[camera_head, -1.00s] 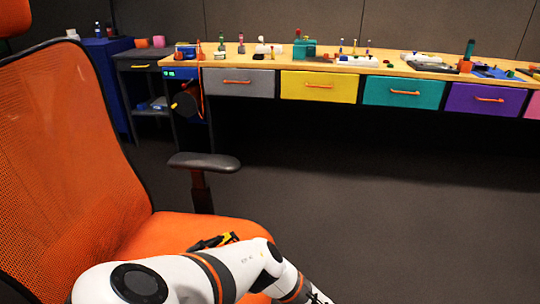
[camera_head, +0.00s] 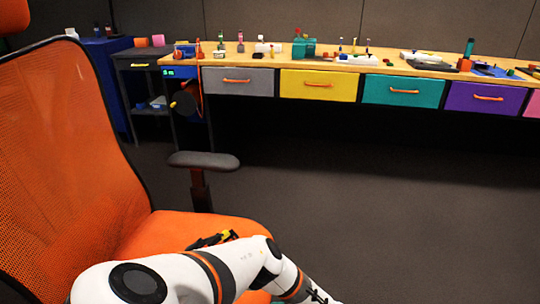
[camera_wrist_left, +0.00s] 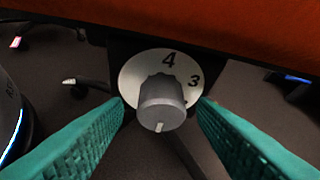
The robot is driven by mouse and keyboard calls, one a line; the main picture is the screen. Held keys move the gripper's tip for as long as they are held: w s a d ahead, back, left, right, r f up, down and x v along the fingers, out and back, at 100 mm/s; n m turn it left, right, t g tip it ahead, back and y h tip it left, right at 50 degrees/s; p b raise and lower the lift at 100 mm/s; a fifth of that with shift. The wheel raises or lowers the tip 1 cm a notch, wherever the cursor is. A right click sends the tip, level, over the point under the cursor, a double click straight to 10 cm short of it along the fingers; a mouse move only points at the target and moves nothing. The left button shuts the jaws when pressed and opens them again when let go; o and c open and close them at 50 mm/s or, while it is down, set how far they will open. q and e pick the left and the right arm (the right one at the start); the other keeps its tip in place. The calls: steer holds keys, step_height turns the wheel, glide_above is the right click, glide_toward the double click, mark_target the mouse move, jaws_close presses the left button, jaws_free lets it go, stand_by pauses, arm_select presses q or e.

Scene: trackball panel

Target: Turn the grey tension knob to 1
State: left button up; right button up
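The grey tension knob (camera_wrist_left: 162,103) is in the middle of the left wrist view, under the orange chair seat (camera_wrist_left: 200,22). It stands out from a pale round dial (camera_wrist_left: 136,75) on which 4 and 3 show; the rest of the dial is hidden. A white pointer mark is on the knob's lower side. My left gripper (camera_wrist_left: 161,108) is open, its two teal fingers either side of the knob, with small gaps. In the head view, my left arm reaches past the chair (camera_head: 75,150) and the knob is hidden. My right gripper is not in view.
The chair's black armrest (camera_head: 203,161) stands beside my left arm. A long workbench (camera_head: 330,67) with coloured drawers and small items runs along the back. The dark floor (camera_head: 370,220) between chair and bench is clear.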

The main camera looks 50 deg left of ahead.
arm_select(q)
steer(key=v, duration=1.2)
stand_by(0.3)
